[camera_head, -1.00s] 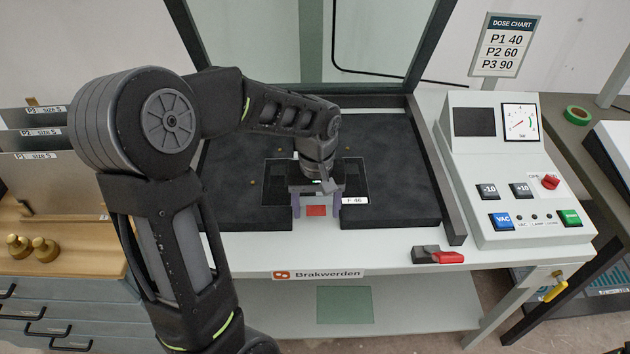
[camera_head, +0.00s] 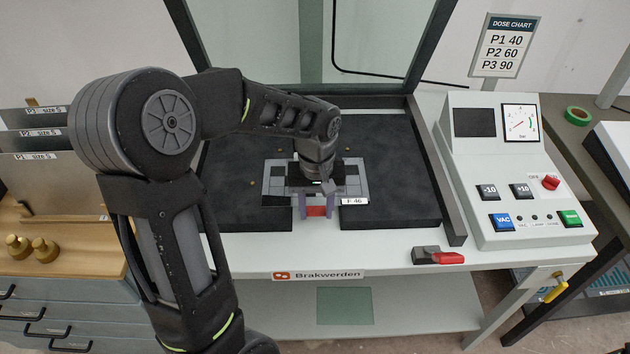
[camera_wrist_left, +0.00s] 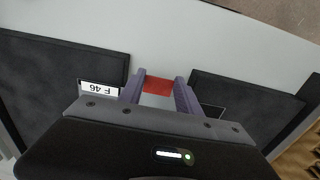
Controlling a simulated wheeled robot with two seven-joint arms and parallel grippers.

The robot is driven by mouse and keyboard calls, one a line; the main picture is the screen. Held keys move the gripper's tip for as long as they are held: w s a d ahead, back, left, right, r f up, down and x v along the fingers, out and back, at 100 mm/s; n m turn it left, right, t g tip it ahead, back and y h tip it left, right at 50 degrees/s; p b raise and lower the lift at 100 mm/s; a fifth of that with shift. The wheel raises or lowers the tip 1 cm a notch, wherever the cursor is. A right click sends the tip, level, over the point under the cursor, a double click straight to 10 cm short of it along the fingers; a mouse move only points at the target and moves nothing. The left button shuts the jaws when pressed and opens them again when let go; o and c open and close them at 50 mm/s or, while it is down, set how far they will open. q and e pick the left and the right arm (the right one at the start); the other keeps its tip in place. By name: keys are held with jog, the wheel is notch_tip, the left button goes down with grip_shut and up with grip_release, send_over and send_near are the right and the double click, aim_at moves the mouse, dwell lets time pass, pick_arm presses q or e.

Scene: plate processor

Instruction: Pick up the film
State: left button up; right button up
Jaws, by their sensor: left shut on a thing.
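The film (camera_head: 353,182) lies over the black bed of the plate processor in the head view. It shows as a grey sheet with dark blocks, a white "F 46" label (camera_head: 354,201) and a red tab (camera_head: 316,211) at its front edge. My left gripper (camera_head: 316,213) points down over the front middle of the film. Its two purple fingers are shut on the red tab, which also shows between them in the left wrist view (camera_wrist_left: 158,86). My gripper and wrist hide the film's middle. I cannot tell whether the film is clear of the bed. My right gripper is out of view.
The black bed (camera_head: 405,175) has a frame (camera_head: 448,190) on its right. The control panel (camera_head: 525,190) with buttons and gauge stands right of it. A red-and-black handle (camera_head: 437,256) sits on the front ledge. Brass weights (camera_head: 45,248) and upright plates (camera_head: 50,180) are at left.

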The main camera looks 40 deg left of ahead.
pick_arm(q)
grip_shut()
notch_tip(320, 180, up, 11)
jog(key=shift+f, duration=0.2)
dwell(0.8)
